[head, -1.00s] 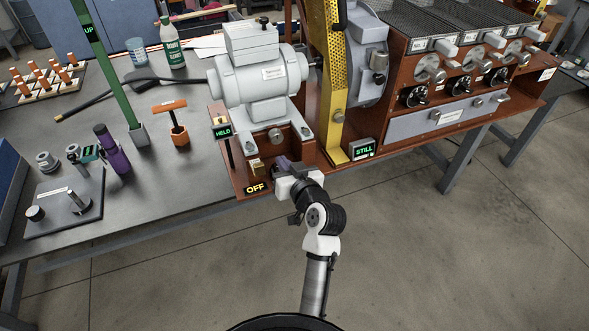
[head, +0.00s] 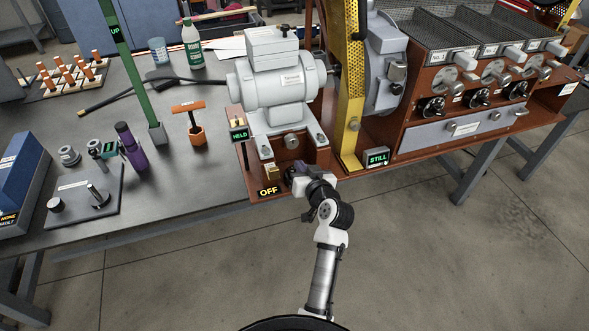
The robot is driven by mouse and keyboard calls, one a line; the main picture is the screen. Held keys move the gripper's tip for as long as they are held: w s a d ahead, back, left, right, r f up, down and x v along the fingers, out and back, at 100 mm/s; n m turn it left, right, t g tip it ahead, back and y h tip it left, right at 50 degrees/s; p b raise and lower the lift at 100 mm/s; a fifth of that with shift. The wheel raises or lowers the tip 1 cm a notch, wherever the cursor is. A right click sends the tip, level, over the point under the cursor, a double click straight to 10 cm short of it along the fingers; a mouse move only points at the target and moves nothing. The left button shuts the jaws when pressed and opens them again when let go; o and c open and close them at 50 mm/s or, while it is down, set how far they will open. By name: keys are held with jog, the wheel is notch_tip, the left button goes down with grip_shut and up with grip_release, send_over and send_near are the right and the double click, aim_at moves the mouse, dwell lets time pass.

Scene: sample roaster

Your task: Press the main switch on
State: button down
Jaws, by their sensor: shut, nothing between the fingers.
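My gripper (head: 294,170) is shut and empty, just right of the brass block, low in front of the motor's base. My wrist hides part of the base front there. I cannot tell whether the fingertips touch anything.
The grey motor (head: 280,88) stands above, with a HELD sign (head: 239,135) at its left and a STILL sign (head: 377,157) at right beside the yellow guard (head: 350,100). An orange-handled tool (head: 195,134) stands on the dark bench (head: 185,180). Floor in front is clear.

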aim_at(295, 170)
jog(key=x, duration=0.3)
jog(key=shift+w+a+p, duration=0.2)
jog(key=shift+w+p, duration=0.05)
jog(key=shift+p, duration=0.1)
jog(key=f, duration=0.3)
jog(key=shift+s+a, duration=0.15)
jog(key=shift+s, duration=0.15)
jog(key=shift+a+f, duration=0.1)
jog(key=shift+f, duration=0.45)
jog(key=shift+f, duration=0.1)
